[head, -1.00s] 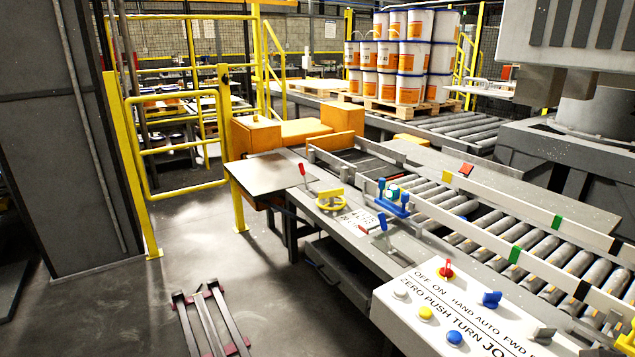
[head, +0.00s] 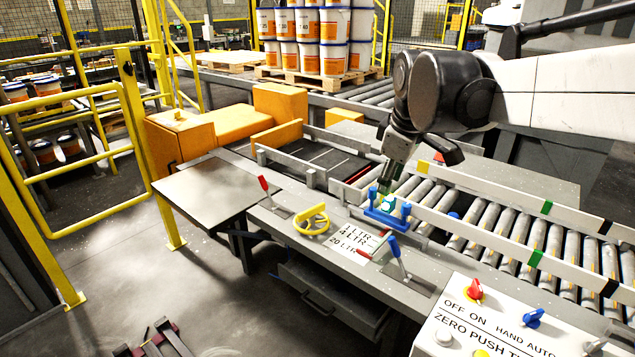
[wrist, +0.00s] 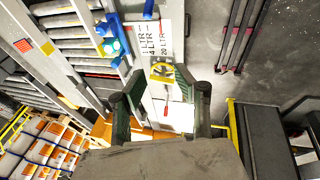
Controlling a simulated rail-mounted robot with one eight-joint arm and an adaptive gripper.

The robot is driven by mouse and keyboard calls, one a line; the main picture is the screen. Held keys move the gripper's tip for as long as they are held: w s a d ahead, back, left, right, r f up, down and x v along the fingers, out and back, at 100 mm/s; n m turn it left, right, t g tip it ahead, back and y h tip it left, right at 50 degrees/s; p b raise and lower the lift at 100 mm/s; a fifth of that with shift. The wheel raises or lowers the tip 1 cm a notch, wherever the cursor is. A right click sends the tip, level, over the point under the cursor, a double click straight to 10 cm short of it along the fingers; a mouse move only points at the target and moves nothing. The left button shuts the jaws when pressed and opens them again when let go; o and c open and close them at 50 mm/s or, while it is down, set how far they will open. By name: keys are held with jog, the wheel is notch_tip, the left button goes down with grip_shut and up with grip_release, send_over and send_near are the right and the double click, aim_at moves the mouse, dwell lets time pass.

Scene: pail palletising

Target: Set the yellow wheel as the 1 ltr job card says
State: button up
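The yellow wheel (head: 311,220) lies flat on the grey bench top at the near side of the roller conveyor. The job card (head: 352,243) beside it on the right reads 1 LTR, 4 LTR and 20 LTR. My gripper (head: 384,190) is above the conveyor's near rail, beyond and to the right of the wheel, by the blue bracket. In the wrist view, my gripper (wrist: 160,78) is open and empty. The yellow wheel (wrist: 162,72) shows between its fingers, some way off and untouched. The wheel's exact setting is too small to read.
A red-handled lever (head: 264,184) stands left of the wheel, and a blue-handled lever (head: 394,247) to its right. The blue bracket (head: 386,212) holds a greenish piece. A control box (head: 480,318) is in front.

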jog(key=w+a+n+p, duration=0.2)
jog(key=w+a+n, duration=0.15)
jog(key=w, duration=0.45)
jog(key=n+g+p, duration=0.4)
jog(key=n, duration=0.8)
send_over(311, 209)
notch_tip(311, 209, down, 13)
jog(key=shift+m, duration=0.25)
notch_tip(311, 209, down, 13)
jog(key=shift+w+f+p, duration=0.15)
jog(key=shift+f+p, duration=0.05)
jog(key=shift+p, duration=0.15)
jog(key=shift+c, duration=0.4)
grip_shut()
